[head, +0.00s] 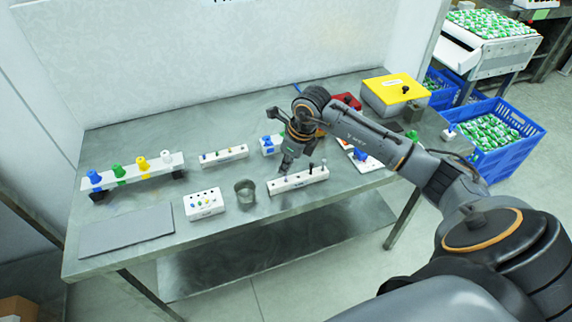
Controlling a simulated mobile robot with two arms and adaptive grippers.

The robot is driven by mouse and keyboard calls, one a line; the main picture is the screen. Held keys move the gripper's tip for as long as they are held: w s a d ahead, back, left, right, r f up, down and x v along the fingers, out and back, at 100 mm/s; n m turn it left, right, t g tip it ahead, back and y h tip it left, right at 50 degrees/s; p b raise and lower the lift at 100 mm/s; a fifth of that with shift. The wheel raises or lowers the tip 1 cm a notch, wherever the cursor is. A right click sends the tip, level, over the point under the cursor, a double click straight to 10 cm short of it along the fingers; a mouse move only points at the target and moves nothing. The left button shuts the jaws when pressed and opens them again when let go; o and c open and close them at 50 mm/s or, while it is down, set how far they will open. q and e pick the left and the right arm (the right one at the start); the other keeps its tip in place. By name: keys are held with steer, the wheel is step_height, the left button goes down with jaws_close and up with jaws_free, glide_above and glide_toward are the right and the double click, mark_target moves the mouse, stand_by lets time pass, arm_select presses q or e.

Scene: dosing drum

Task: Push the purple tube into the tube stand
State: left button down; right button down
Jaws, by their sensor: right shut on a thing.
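My right gripper (286,166) points down over the left end of a long white block (302,181), which looks like the tube stand. The gripper is shut, and its fingertips are at or just above the block's top. What it holds is small and mostly hidden by the fingers; from its place it appears to be the purple tube, but no purple shows clearly. Whether it sits in a hole of the stand I cannot tell. Thin dark pieces stand upright toward the block's right end. My left gripper is out of view.
Behind are another white strip (222,155) and a rack with coloured pieces (135,175). A yellow-topped box (395,92) is at the back right. A grey mat (125,232) lies front left.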

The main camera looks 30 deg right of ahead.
steer(key=shift+f+b, duration=1.05)
steer(key=shift+b, duration=0.05)
stand_by(0.5)
steer(key=c, duration=1.4)
jaws_free()
steer(key=shift+c, duration=0.2)
steer(key=shift+r, duration=0.1)
steer(key=v, duration=1.2)
